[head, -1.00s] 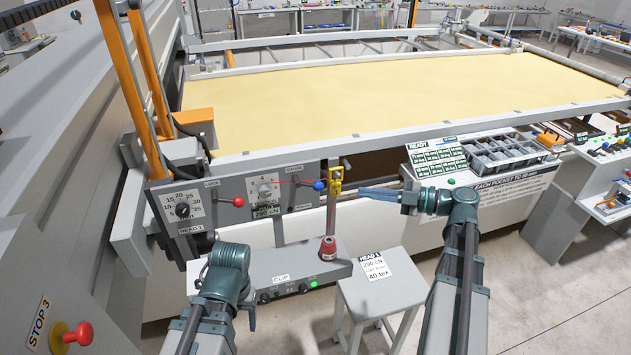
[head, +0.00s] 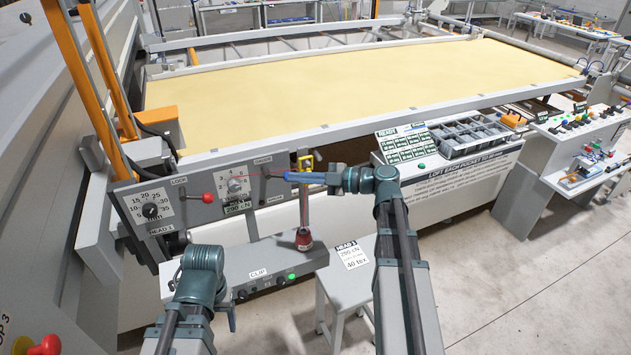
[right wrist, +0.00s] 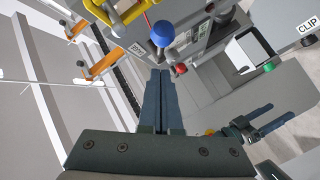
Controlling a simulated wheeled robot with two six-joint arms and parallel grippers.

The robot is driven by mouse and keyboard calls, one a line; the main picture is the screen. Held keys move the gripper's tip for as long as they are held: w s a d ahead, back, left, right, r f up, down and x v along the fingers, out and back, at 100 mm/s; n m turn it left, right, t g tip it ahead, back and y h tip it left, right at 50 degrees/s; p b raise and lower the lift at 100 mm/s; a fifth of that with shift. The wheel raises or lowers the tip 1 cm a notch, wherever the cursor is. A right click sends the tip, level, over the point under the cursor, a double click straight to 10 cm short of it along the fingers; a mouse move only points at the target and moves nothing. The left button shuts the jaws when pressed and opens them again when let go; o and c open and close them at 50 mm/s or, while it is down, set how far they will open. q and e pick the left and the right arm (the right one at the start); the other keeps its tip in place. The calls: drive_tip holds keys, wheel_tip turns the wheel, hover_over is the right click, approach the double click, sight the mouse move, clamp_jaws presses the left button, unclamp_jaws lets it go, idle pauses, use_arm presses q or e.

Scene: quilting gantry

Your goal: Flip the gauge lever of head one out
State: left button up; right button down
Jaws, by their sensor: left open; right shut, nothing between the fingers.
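The gauge lever's blue knob (right wrist: 162,33) shows in the right wrist view, just beyond the tips of my right gripper (right wrist: 161,73). The gap between tips and knob is small; I cannot tell if they touch. In the head view my right gripper (head: 300,178) is shut and empty, reaching left across the head one panel (head: 180,208) at the lever. There its fingers overlap the knob, so the lever's angle is hard to read. My left gripper (head: 231,317) is low in front of the panel, mostly hidden by its own wrist; its open fingers (right wrist: 265,120) show in the right wrist view.
A lever with a red knob (head: 208,197) and a dial are left of the gauge lever. A yellow guide (head: 305,162) stands close behind my right fingers. A red cone (head: 304,240) sits below on the clip box (head: 250,270). A grey stool (head: 348,285) stands in front.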

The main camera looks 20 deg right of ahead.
sight(280, 176)
drive_tip(key=shift+w+a+f+b, duration=0.1)
drive_tip(key=shift+w+f+b, duration=0.1)
drive_tip(key=shift+w+f, duration=0.3)
drive_tip(key=shift+w+a+f+b, duration=0.1)
drive_tip(key=shift+w+f+b, duration=0.15)
drive_tip(key=shift+w, duration=0.4)
use_arm(q)
drive_tip(key=shift+f, duration=0.75)
drive_tip(key=shift+f, duration=0.1)
use_arm(e)
drive_tip(key=shift+f, duration=0.1)
